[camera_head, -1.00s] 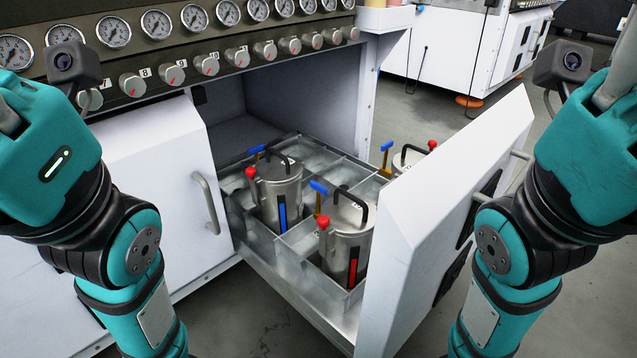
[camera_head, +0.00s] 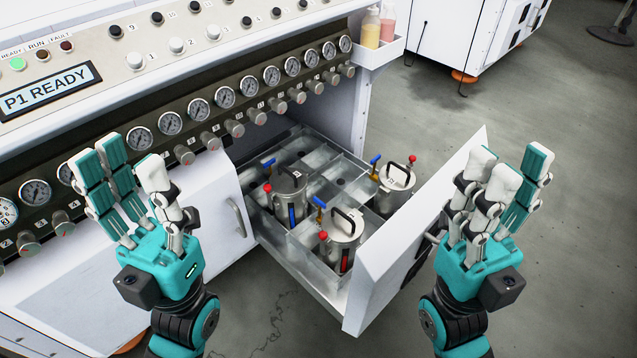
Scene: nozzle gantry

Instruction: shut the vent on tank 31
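Three steel tanks with black lid handles, blue levers and red knobs stand in the open drawer (camera_head: 300,258). One tank (camera_head: 288,207) at back left has a blue stripe, one tank (camera_head: 340,252) at the front has a red stripe, and a third tank (camera_head: 390,203) stands at right. Their lid numbers are too small to read, so I cannot tell which is tank 31. My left gripper (camera_head: 128,165) is open and empty, left of the drawer in front of the cabinet. My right gripper (camera_head: 508,165) is open and empty, right of the drawer front. Neither touches a tank.
The drawer's tall white front panel (camera_head: 400,255) stands between the tanks and my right gripper. A white cabinet door with a handle (camera_head: 236,217) is left of the drawer. Gauges and knobs line the panel above. A side shelf (camera_head: 375,50) holds bottles. Floor at right is clear.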

